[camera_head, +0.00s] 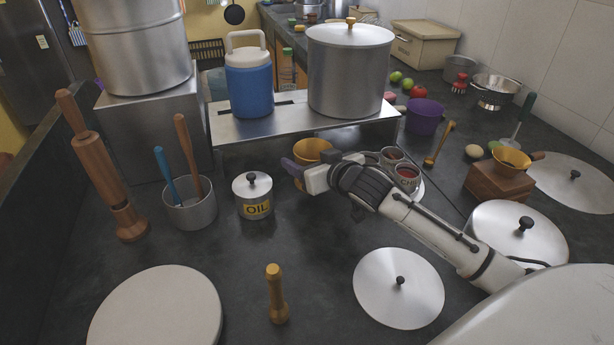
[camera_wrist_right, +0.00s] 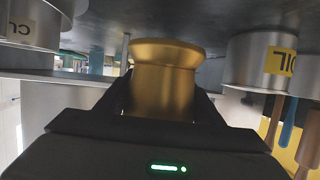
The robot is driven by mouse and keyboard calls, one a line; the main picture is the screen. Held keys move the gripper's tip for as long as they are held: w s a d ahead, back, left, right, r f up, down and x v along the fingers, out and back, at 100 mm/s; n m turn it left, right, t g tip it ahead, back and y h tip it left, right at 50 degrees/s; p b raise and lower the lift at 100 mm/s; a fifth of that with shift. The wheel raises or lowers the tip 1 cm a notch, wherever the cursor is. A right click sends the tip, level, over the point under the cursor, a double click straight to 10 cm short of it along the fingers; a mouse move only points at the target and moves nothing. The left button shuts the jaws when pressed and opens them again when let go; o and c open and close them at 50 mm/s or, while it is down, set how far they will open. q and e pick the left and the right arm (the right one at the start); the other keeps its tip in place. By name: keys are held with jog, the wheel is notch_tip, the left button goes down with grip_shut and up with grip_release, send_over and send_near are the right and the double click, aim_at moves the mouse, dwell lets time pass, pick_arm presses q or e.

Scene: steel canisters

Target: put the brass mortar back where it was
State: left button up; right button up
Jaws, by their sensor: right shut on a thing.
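The brass mortar (camera_head: 312,149) is upright between my right gripper's jaws, just in front of the steel stand and behind and right of the OIL canister (camera_head: 253,196). My right gripper (camera_head: 302,171) is shut on it; the arm reaches in from the lower right. In the right wrist view the mortar (camera_wrist_right: 164,78) sits between the two dark fingers, with its flared end toward the dark counter. I cannot tell whether it touches the counter. The gripper hides its lower part in the head view. My left gripper is not in view.
The steel stand (camera_head: 225,130) carries a blue jug (camera_head: 250,88) and a large pot (camera_head: 348,75). Small red-filled cups (camera_head: 406,177) stand right of the gripper. A turned pestle (camera_head: 276,295) stands in front, near a flat lid (camera_head: 398,300). Counter between OIL canister and pestle is clear.

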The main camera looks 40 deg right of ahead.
jog(key=shift+f, duration=1.8)
jog(key=shift+f+b, duration=0.25)
jog(key=shift+b, duration=0.05)
jog(key=o, duration=1.6)
jog(key=shift+s+r, duration=0.15)
jog(key=p+v, duration=0.1)
jog(key=v, duration=1)
jog(key=shift+s+a+r, duration=0.1)
jog(key=shift+s+r, duration=0.1)
jog(key=shift+s, duration=0.15)
